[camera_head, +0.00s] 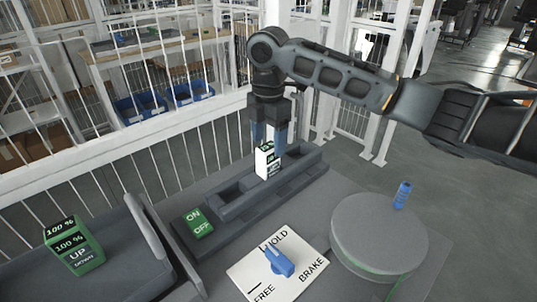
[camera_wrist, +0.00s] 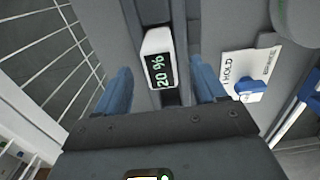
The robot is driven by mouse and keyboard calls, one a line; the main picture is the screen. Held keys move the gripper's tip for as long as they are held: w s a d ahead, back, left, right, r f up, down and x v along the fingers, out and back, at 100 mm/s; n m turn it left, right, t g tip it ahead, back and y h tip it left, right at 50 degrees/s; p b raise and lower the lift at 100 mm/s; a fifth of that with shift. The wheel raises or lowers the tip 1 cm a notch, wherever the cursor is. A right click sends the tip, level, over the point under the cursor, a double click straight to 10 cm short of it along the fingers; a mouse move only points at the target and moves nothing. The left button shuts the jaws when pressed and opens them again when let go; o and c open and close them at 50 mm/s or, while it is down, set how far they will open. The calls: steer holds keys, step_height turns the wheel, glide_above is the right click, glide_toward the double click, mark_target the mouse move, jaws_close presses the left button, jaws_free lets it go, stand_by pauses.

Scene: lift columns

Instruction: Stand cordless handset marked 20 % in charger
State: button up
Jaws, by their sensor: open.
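The white handset with a dark display reading 20 % (camera_wrist: 160,66) stands roughly upright at a long dark grey charger rail with slots (camera_head: 232,208). It also shows in the head view (camera_head: 266,160), just below my gripper. My gripper (camera_head: 268,143) points down over the rail, its blue fingers apart. In the wrist view the fingers (camera_wrist: 162,88) are on either side of the handset's line, with gaps visible. The foot of the handset is partly hidden, so I cannot tell how deep it sits.
A green box marked 100 %, UP and DOWN (camera_head: 75,246) stands at the left. A white HOLD/FREE/BRAKE plate (camera_head: 250,268) carries a blue lever (camera_head: 279,262). A round grey drum (camera_head: 380,236) with a blue knob (camera_head: 402,194) is at the right.

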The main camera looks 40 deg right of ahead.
step_height(320, 180, up, 7)
steer(key=shift+f+b, duration=0.15)
steer(key=shift+b, duration=0.2)
